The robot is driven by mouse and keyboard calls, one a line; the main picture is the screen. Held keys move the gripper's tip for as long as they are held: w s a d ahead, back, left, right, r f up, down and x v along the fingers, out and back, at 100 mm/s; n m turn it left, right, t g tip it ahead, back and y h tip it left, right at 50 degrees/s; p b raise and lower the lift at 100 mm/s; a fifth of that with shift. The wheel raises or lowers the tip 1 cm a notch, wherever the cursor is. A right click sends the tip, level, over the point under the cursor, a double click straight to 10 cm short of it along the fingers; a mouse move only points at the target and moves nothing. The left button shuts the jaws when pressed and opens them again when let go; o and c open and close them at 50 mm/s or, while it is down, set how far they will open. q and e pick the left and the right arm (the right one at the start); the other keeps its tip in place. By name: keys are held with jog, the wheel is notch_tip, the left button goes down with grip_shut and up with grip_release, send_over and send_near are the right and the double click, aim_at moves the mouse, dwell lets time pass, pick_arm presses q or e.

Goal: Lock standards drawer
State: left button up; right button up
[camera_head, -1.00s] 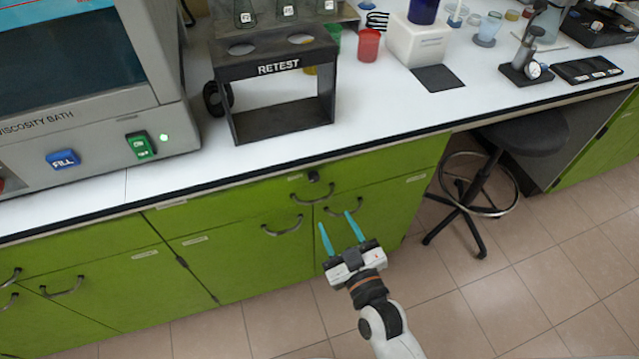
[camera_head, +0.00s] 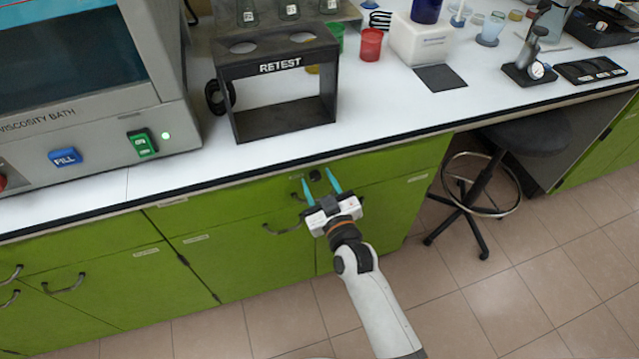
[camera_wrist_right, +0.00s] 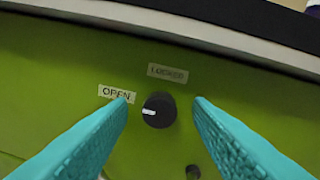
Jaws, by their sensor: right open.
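The green standards drawer (camera_head: 230,208) sits under the bench top and looks closed. Its dark round lock knob (camera_head: 315,175) is near the drawer's top edge, partly between my right fingertips. In the right wrist view the knob (camera_wrist_right: 159,110) has a white mark pointing left, toward the OPEN label (camera_wrist_right: 117,93). A LOCKED label (camera_wrist_right: 167,73) is above the knob. My right gripper (camera_head: 320,182) is open in front of the drawer, with its teal fingers on either side of the knob and apart from it. My left gripper is out of view.
The bench's dark front edge (camera_head: 390,143) overhangs just above the drawer. A black RETEST rack (camera_head: 230,105) and the viscosity bath (camera_head: 90,150) stand on the bench. A stool (camera_head: 475,180) is at the right. The floor in front of the cabinets is clear.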

jog(key=c, duration=1)
jog(key=m+p, duration=0.1)
jog(key=m, duration=0.2)
jog(key=shift+m, duration=0.4)
jog(key=m, duration=0.4)
jog(key=shift+m, duration=0.4)
jog(key=m, duration=0.4)
jog(key=shift+f+m, duration=0.1)
jog(key=shift+m, duration=0.2)
jog(key=shift+m+h+b, duration=0.3)
jog(key=shift+m, duration=2.3)
